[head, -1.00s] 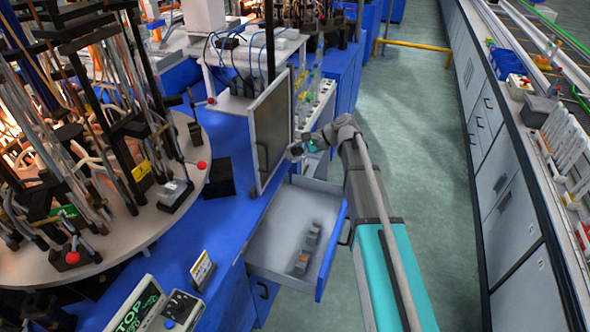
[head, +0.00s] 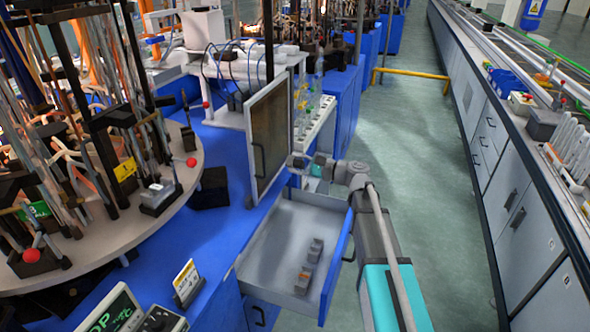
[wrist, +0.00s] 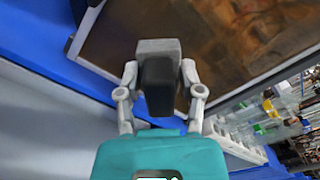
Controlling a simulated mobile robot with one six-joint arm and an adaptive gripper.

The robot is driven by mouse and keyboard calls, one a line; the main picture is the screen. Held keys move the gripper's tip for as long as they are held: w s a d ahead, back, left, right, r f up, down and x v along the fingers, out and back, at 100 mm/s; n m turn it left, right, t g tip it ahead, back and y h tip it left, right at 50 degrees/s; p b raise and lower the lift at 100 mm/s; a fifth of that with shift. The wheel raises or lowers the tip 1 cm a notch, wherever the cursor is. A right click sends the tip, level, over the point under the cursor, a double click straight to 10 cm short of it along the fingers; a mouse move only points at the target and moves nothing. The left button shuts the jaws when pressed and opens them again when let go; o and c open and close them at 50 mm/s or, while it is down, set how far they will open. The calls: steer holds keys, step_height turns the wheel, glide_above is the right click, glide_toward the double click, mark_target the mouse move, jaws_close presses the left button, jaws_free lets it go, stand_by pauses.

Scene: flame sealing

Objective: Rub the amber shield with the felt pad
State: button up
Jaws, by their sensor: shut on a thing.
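The amber shield (head: 270,140) is an upright brown, see-through pane in a grey frame with a handle, standing at the edge of the blue bench. It fills the upper part of the wrist view (wrist: 215,40). My gripper (head: 298,162) is beside the shield's right edge in the head view. In the wrist view its two fingers (wrist: 158,85) are shut on a small grey block with a dark face, the felt pad (wrist: 158,47). The pad overlaps the pane in that view; I cannot tell whether they touch.
A white rack of bottles (head: 318,122) stands behind the shield. A round table (head: 190,150) with rods is at left. The green aisle floor (head: 420,180) at right is clear.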

mark_target(271, 151)
steer(key=shift+w+a, duration=0.1)
stand_by(0.4)
steer(key=shift+x, duration=2.9)
steer(key=shift+x, duration=0.75)
steer(key=shift+w, duration=0.1)
steer(key=shift+w+d, duration=0.4)
steer(key=shift+w, duration=0.45)
steer(key=shift+w+d, duration=0.4)
steer(key=shift+w, duration=0.45)
steer(key=shift+a, duration=0.15)
steer(key=shift+s, duration=0.1)
steer(key=shift+s+a, duration=0.3)
steer(key=shift+s, duration=0.6)
steer(key=shift+s+a, duration=0.3)
steer(key=shift+s, duration=0.6)
